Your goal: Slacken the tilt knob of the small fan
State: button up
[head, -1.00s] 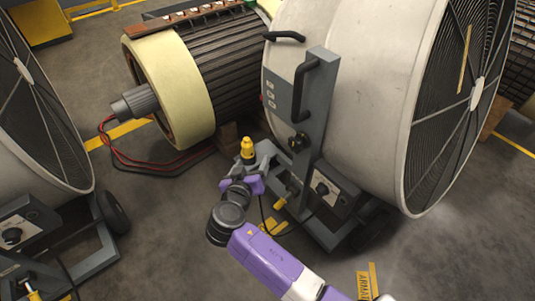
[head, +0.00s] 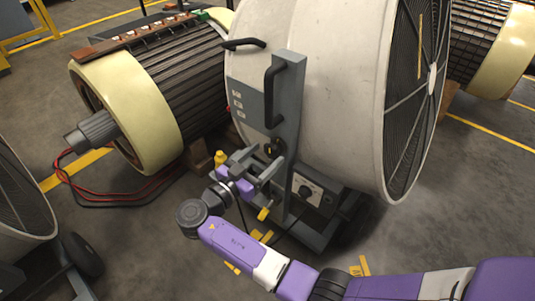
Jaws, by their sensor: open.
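A large pale drum fan (head: 310,90) stands in the middle on a grey upright bracket (head: 290,125) with a black handle. A dark tilt knob (head: 273,148) with a yellow mark sits low on the bracket's left side. I cannot tell from size alone whether this is the small fan; another fan (head: 22,205) shows only in part at the left edge. My gripper (head: 260,163) is open, its grey fingers pointing at the knob from the lower left. It looks very near the knob; whether the fingers touch or straddle it, I cannot tell.
A control box with a dial (head: 308,192) is low on the fan's base, right of the gripper. A cream-ended motor rotor (head: 120,125) lies behind on blocks, with red cables (head: 75,190) on the floor.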

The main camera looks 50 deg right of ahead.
jog(key=shift+d, duration=1)
jog(key=shift+c, duration=0.5)
jog(key=c, duration=1.3)
jog(key=shift+o, duration=0.2)
